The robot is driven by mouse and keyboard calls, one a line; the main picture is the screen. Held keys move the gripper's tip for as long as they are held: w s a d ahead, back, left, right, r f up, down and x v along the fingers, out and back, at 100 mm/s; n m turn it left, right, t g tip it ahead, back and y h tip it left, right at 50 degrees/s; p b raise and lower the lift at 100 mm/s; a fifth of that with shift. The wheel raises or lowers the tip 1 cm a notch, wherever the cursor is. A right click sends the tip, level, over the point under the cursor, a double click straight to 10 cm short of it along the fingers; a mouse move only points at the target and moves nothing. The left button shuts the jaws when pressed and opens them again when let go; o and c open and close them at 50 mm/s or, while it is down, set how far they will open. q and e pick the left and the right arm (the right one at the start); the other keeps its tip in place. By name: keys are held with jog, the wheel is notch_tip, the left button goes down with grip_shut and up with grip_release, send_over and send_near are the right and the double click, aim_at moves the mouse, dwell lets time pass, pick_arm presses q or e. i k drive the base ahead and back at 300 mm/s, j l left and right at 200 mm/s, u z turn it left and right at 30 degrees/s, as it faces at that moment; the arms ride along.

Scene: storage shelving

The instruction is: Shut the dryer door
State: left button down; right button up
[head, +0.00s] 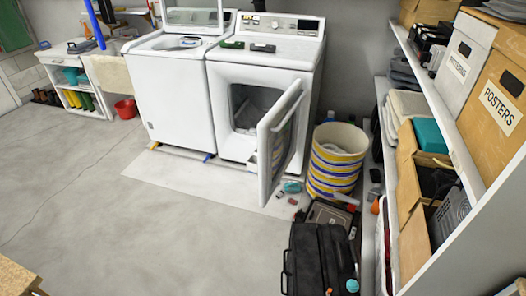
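The white dryer (226,88) stands against the back wall, right of the washer. Its door (273,150) is open wide and swung out toward the front right, hinged on the right side of the opening. The dark drum opening (240,105) shows, with some light cloth inside. Neither of my grippers is in the head view, and nothing touches the door.
A striped basket (335,165) stands just right of the door. A black case (318,258) and small loose items lie on the floor in front. Shelving (445,120) with boxes runs along the right. The washer (170,98) is at left. The floor (120,220) at left and centre is clear.

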aim_at(284, 143)
jog(key=i+j, duration=0.7)
jog(key=i+j+z, duration=0.15)
jog(key=j+z, duration=0.15)
jog(key=z, duration=1.25)
